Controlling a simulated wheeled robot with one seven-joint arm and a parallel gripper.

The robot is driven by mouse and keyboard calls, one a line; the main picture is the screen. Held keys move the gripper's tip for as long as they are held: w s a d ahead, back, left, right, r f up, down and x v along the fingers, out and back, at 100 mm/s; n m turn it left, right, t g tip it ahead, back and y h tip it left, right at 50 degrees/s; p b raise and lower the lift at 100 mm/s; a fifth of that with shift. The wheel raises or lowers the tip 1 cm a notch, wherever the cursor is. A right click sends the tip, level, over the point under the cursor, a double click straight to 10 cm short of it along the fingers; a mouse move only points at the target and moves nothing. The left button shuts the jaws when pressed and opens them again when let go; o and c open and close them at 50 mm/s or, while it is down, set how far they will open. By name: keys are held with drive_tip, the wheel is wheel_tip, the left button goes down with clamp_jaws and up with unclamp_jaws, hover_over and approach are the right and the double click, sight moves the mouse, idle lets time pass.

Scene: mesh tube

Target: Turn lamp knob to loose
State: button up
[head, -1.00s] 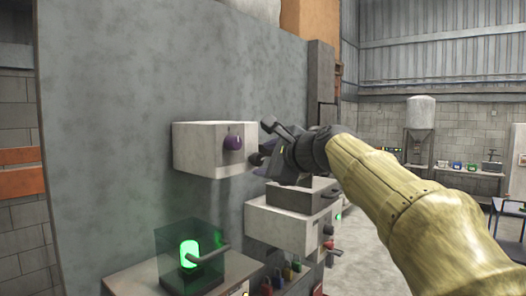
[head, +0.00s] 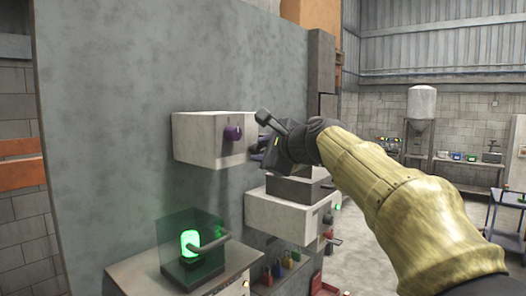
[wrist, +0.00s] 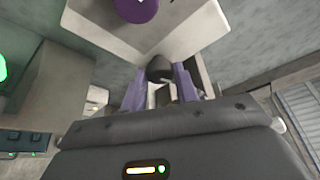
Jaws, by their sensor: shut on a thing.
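A pale box (head: 200,145) is fixed to the grey wall panel, with a purple knob (head: 233,132) on its front. The box (wrist: 205,30) and purple knob (wrist: 138,8) also show at the top of the wrist view. My gripper (head: 257,146) is at the right part of the box's front, beside the purple knob. In the wrist view its purple fingers (wrist: 160,88) are shut on a black knob (wrist: 160,68). In the head view the gripper mostly hides this knob. A green lamp (head: 190,242) glows in a clear case below. Which knob belongs to the lamp is not clear.
A second pale box (head: 285,215) with small knobs is below my gripper. The lamp's case (head: 172,235) has a dark handle and stands on a bench (head: 130,270). Several coloured padlock-like items (head: 280,268) are low down.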

drive_tip(key=shift+f, duration=0.15)
drive_tip(key=shift+w+f+n+t+y+b, duration=0.15)
drive_tip(key=shift+n+t+y+b, duration=0.55)
drive_tip(key=shift+n+b, duration=2.3)
drive_tip(key=shift+s+f+n+t+y+b, duration=0.1)
drive_tip(key=shift+f+n+t+y+b, duration=0.4)
drive_tip(key=shift+n+b, duration=2.5)
drive_tip(key=shift+w+n+t+y+b, duration=0.1)
drive_tip(key=shift+n+t+y+b, duration=1.15)
drive_tip(key=shift+b, duration=3.1)
drive_tip(key=shift+n+g+h, duration=0.35)
drive_tip(key=shift+n+h, duration=0.1)
drive_tip(key=o, duration=1)
drive_tip(key=shift+r, duration=0.1)
drive_tip(key=shift+d, duration=0.1)
